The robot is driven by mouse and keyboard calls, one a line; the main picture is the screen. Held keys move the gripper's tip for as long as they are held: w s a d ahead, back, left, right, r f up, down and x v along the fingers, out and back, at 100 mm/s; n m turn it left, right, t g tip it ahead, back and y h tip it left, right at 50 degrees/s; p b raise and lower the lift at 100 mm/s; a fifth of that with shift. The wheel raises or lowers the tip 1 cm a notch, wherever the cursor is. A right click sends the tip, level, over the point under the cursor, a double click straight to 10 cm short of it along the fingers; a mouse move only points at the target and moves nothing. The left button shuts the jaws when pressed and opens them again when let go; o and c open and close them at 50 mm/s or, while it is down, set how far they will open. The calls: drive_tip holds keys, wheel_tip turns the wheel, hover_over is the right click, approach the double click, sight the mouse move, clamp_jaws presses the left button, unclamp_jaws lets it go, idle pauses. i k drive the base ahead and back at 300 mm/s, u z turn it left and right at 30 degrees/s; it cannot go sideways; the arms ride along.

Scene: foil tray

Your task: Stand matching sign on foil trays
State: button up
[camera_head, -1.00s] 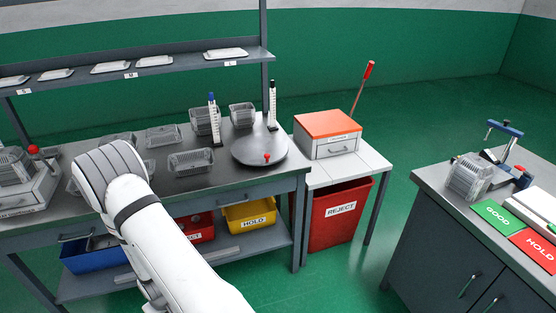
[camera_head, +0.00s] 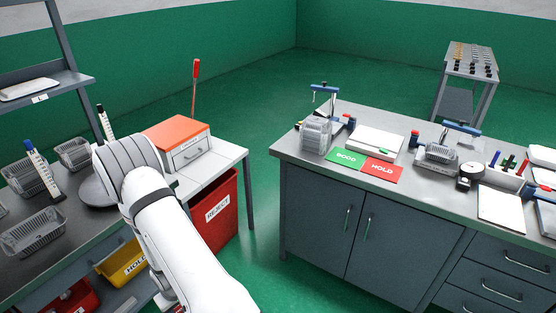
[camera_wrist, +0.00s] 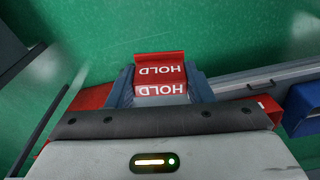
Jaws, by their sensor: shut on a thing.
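My gripper (camera_wrist: 160,84) is shut on a red HOLD sign (camera_wrist: 160,71), with a finger on each side of it in the wrist view. The sign has two lettered faces meeting at a fold. In the head view my arm hides the gripper and sign. A stack of foil trays (camera_head: 315,137) stands at the left of the right-hand bench, behind a green GOOD mat (camera_head: 344,158) and a red HOLD mat (camera_head: 381,171). Another foil tray (camera_head: 439,157) sits farther right by a blue-handled clamp. More foil trays (camera_head: 34,234) lie on the left bench.
The right-hand bench (camera_head: 303,157) also bears a white box, a gauge, pens and papers. A red REJECT bin (camera_head: 223,224) stands under a side table with an orange-topped box (camera_head: 177,136). Green floor is open between the benches. A small table (camera_head: 470,67) stands far back.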

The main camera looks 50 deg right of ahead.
sight(317, 119)
drive_tip(key=z, duration=0.15)
drive_tip(key=i, duration=0.15)
drive_tip(key=z, duration=1.5)
drive_tip(key=i, duration=0.95)
drive_tip(key=u, duration=0.15)
drive_tip(key=k, duration=0.9)
drive_tip(key=z, duration=0.15)
